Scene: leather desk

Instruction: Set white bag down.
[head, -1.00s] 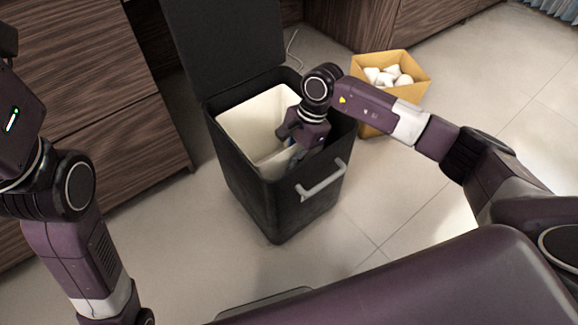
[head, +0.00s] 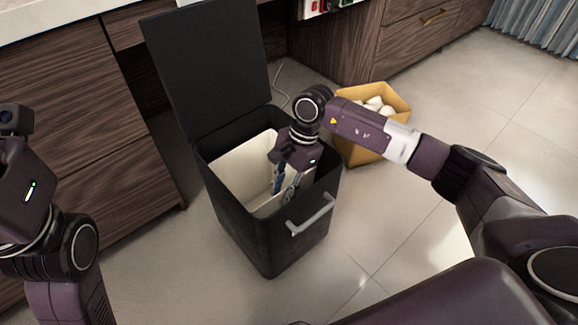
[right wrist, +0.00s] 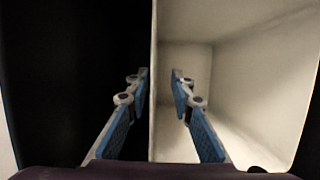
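The white bag (head: 235,170) lines the inside of the black bin (head: 245,225), whose lid stands open. It shows as pale walls in the right wrist view (right wrist: 255,75). My right gripper (head: 284,188) points down into the bin mouth. In the right wrist view its two blue-padded fingers (right wrist: 159,78) stand apart, one on each side of the bag's upright edge, with a gap visible. The bag's bottom is partly hidden by the gripper and bin front. On the left, only my left arm and wrist show; its fingers are out of view.
A yellow box (head: 375,145) with several white items (head: 375,104) stands behind the bin to the right. Wooden cabinets (head: 70,110) stand at the left and back. The bin's grey handle (head: 311,215) faces front. Tiled floor (head: 430,240) is clear at the right.

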